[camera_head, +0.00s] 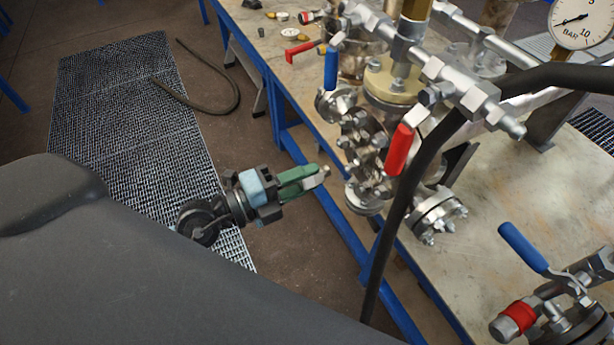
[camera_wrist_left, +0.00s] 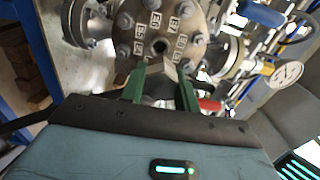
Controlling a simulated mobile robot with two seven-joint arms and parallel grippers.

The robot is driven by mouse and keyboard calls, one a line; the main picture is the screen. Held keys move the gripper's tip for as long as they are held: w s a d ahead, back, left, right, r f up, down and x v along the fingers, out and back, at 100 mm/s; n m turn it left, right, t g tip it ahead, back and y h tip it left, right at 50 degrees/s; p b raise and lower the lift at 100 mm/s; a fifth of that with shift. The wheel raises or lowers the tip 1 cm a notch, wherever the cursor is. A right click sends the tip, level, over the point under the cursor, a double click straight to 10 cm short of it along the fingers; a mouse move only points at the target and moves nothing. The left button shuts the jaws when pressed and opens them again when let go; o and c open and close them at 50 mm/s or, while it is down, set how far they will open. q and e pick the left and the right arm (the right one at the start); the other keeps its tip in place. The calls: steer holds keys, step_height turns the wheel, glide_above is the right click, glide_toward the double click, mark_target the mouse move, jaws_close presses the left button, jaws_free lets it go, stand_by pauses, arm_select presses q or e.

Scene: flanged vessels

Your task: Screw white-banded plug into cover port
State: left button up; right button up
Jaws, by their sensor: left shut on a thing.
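My left gripper (camera_head: 312,178) has green fingers and is shut on a small metal plug (camera_head: 324,171), held out in front of the bench edge, left of the flanged vessel (camera_head: 365,150). In the left wrist view the same gripper (camera_wrist_left: 162,88) holds a grey hex-shaped part of the plug (camera_wrist_left: 160,88) between its fingertips. The white band cannot be made out. The round cover (camera_wrist_left: 168,30) with bolts and labels such as E6 and E7 lies beyond the fingertips. Its dark central port (camera_wrist_left: 159,46) shows just past the plug; the two look apart. My right gripper is not in view.
Pipes and valves with red (camera_head: 400,150) and blue (camera_head: 331,68) handles crowd the bench (camera_head: 510,200). A black hose (camera_head: 410,190) crosses in front. Small loose parts (camera_head: 283,16) lie at the bench's far end. The floor grating (camera_head: 135,110) is mostly clear.

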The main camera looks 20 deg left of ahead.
mark_target(327, 168)
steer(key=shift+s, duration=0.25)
arm_select(q)
steer(key=shift+w+d+r+p, duration=0.3)
steer(key=shift+w+d+p, duration=0.35)
steer(key=shift+w, duration=0.25)
steer(key=shift+p+x, duration=0.35)
steer(key=shift+x, duration=0.6)
steer(key=shift+w+d+f, duration=0.25)
steer(key=shift+w, duration=0.05)
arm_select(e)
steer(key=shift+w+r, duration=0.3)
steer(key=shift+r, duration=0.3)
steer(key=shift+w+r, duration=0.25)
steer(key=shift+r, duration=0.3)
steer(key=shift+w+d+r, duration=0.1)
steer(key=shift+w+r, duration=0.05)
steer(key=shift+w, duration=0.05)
arm_select(q)
steer(key=shift+p, duration=0.35)
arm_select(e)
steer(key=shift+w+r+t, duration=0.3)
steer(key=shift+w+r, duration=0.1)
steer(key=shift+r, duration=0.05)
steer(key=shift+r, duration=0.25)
arm_select(q)
steer(key=shift+p+x, duration=0.5)
steer(key=shift+x, duration=0.55)
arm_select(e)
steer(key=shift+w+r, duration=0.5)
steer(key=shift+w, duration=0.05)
